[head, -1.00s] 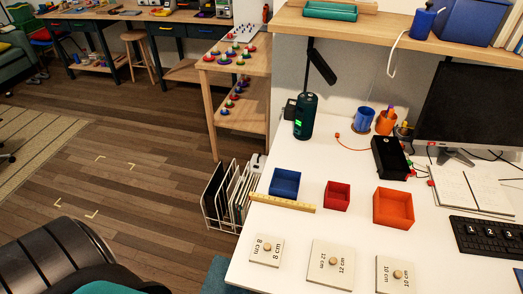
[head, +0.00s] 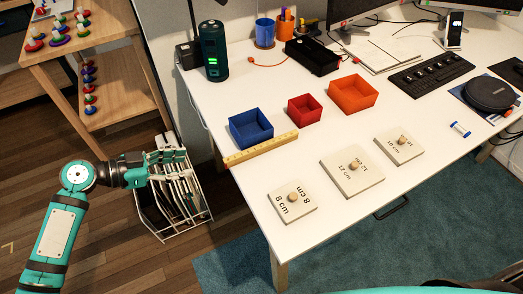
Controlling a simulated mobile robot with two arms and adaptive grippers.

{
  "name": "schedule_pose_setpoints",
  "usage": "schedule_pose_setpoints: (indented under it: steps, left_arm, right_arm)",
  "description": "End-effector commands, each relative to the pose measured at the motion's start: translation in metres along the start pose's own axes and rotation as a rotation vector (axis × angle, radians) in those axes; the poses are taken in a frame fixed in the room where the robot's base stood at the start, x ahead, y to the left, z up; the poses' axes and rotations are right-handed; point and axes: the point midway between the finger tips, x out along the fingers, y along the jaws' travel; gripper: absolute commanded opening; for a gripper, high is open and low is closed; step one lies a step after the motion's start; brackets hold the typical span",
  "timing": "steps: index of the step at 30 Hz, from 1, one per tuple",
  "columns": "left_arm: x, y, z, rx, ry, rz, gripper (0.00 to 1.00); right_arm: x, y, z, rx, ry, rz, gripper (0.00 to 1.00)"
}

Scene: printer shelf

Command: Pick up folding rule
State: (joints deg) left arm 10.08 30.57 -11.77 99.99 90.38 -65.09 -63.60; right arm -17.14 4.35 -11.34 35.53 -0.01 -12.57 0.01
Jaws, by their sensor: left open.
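The folding rule (head: 260,149) is a yellow strip lying flat on the white desk along its left edge, in front of the blue box. My left gripper (head: 180,152) is to the left of the desk, over the wire file rack, apart from the rule. It is open with nothing visible in it. My right gripper does not show in the head view.
On the white desk (head: 240,95) stand a blue box (head: 234,131), a red box (head: 296,114) and an orange box (head: 340,95). Lids (head: 278,205) with knobs lie in front. A green cylinder (head: 211,50) stands behind. The wire rack (head: 165,226) stands beside the desk.

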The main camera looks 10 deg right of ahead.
Motion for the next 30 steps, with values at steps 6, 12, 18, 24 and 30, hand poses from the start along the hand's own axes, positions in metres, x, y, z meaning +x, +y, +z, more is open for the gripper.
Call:
schedule_pose_setpoints:
  steps: [6,12,18,24,30]
  left_arm:
    - [0.049,0.0,-0.004,-0.006,0.003,0.0,0.44]
    - [0.084,-0.001,-0.002,-0.007,0.001,-0.003,0.44]
    - [0.097,-0.001,-0.001,-0.005,-0.001,-0.004,0.44]
    - [0.124,0.004,-0.009,-0.008,0.0,-0.002,0.44]
    - [0.146,0.003,-0.006,-0.007,0.0,-0.003,0.44]
  right_arm:
    - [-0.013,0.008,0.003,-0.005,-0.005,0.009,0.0]
    - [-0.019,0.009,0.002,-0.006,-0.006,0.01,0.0]
    - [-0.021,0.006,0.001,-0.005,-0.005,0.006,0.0]
    - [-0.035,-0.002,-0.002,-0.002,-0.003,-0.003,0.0]
    - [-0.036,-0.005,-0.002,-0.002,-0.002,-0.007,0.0]
